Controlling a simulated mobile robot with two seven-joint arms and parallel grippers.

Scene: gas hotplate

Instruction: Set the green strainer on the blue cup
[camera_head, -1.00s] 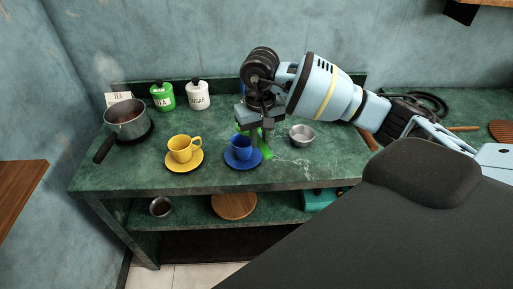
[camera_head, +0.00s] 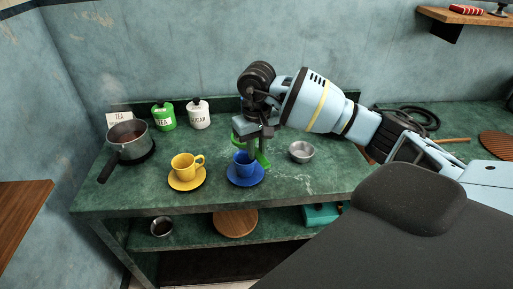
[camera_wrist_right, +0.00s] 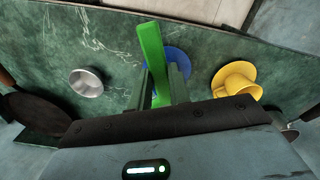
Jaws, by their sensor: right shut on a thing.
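The blue cup (camera_head: 241,166) stands on a blue saucer (camera_head: 239,182) near the front of the green counter. My right gripper (camera_head: 256,148) is shut on the green strainer (camera_head: 262,160), just above and behind the cup. A curved green part shows left of the gripper, and the handle slants down at its right. In the right wrist view the green handle (camera_wrist_right: 151,47) runs between the two fingers (camera_wrist_right: 161,88). The cup is mostly hidden there, with the blue saucer (camera_wrist_right: 182,62) beyond. I cannot tell whether the strainer touches the cup. My left gripper is not in view.
A yellow cup (camera_head: 183,166) on a yellow saucer stands to the left. A small metal bowl (camera_head: 301,152) is to the right. A saucepan (camera_head: 128,137) stands at the far left. A green jar (camera_head: 163,117) and a white jar (camera_head: 199,115) stand at the back.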

